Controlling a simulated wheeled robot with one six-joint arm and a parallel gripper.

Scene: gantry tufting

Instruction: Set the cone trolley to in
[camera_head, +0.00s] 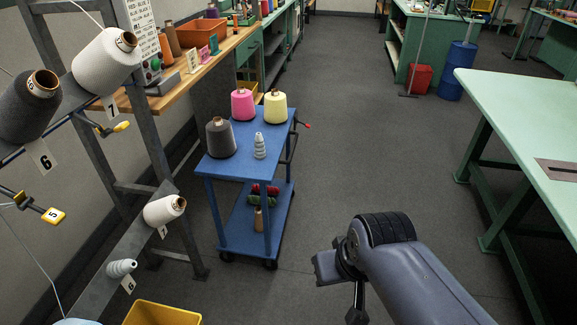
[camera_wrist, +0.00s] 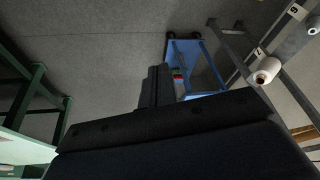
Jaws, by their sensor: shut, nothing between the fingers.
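The blue cone trolley (camera_head: 228,168) stands left of centre in the head view, beside the grey creel frame. Its top shelf carries a pink cone, a yellow cone, a dark grey cone and a small pale stepped cone. A dark handle with a red tip (camera_head: 307,125) is on its right side. In the wrist view the trolley (camera_wrist: 190,48) shows partly, at the top right of centre. My gripper (camera_wrist: 158,74) is shut and empty. In the head view it (camera_head: 356,308) points down over open floor, to the right of the trolley and apart from it.
The creel frame (camera_head: 140,235) with several cones stands at the left, and a yellow bin (camera_head: 160,314) is below it. A wooden-topped bench (camera_head: 205,65) lies behind the trolley. A green table (camera_head: 520,110) stands at the right. The grey floor between is clear.

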